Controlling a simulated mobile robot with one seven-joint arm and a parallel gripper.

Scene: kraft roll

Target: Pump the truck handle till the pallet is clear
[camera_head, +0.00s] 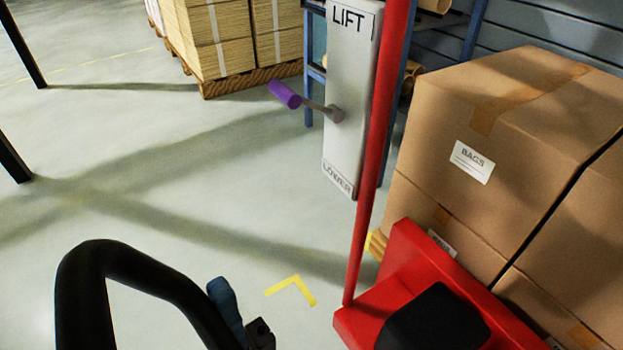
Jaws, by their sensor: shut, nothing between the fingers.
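The black looped truck handle (140,262) rises at the lower left, with a blue lever (226,308) beside its right side. The red truck body (406,262) is at the lower right, with a black cover (435,325) on it and a red upright (372,150) behind. A grey panel (350,65) reads LIFT at the top and LOWER at the bottom. Its purple-knobbed lever (284,94) points left and slightly up, between the two words. Boxes (500,140) labelled BAGS stand behind the truck body. The pallet under them is almost wholly hidden. I do not see my gripper.
A wooden pallet (225,84) with stacked cardboard (208,38) stands at the back. A blue rack (314,55) is behind the panel. Dark posts (12,148) stand at the left edge. A yellow corner mark (290,284) lies on the floor, which is clear at middle left.

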